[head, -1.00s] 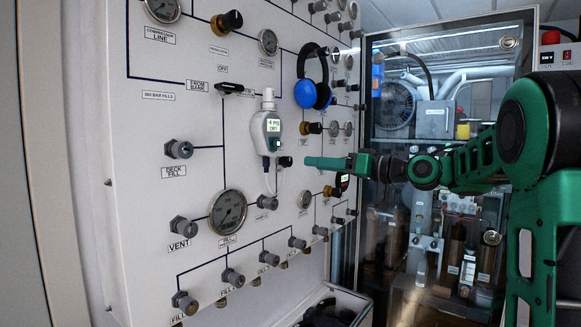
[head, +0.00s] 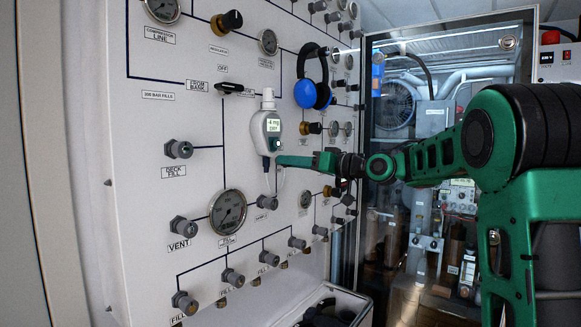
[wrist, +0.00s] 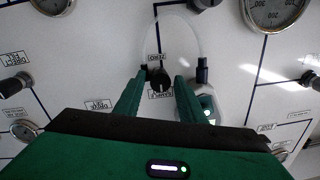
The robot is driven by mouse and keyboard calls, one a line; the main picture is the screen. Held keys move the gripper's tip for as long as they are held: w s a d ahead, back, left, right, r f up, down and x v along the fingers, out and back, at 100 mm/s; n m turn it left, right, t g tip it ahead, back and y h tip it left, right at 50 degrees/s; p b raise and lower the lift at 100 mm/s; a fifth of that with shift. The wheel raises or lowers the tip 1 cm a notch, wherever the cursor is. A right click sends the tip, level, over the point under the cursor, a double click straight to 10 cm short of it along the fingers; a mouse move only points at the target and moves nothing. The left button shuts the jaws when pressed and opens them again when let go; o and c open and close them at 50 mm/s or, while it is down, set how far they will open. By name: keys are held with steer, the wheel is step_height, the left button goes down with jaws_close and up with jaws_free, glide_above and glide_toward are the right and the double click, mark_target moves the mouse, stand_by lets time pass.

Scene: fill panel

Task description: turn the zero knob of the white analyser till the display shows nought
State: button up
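The white analyser (head: 266,130) is upright on the panel, its lit display (head: 273,126) seeming to read -4 with DRY below. In the wrist view the analyser (wrist: 207,97) is just right of my fingers. The dark zero knob (wrist: 158,79) has a ZERO label beside it and sits between my two fingertips. My gripper (wrist: 160,80) is open, one finger on each side of the knob; I cannot tell whether they touch it. In the head view my gripper (head: 280,161) is at the panel beside the analyser's lower end and hides the knob.
A thin white tube (head: 279,180) loops from the analyser to a fitting (head: 266,202) below. Blue ear defenders (head: 306,94) hang above right. A gauge (head: 228,212) and several valve knobs surround the spot. An open box (head: 345,302) stands below the panel.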

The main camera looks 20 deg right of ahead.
steer(key=c, duration=0.7)
steer(key=shift+m, duration=2.2)
steer(key=shift+d, duration=0.1)
steer(key=o, duration=1)
steer(key=v, duration=1)
steer(key=shift+s+d+f, duration=0.2)
steer(key=shift+s, duration=0.05)
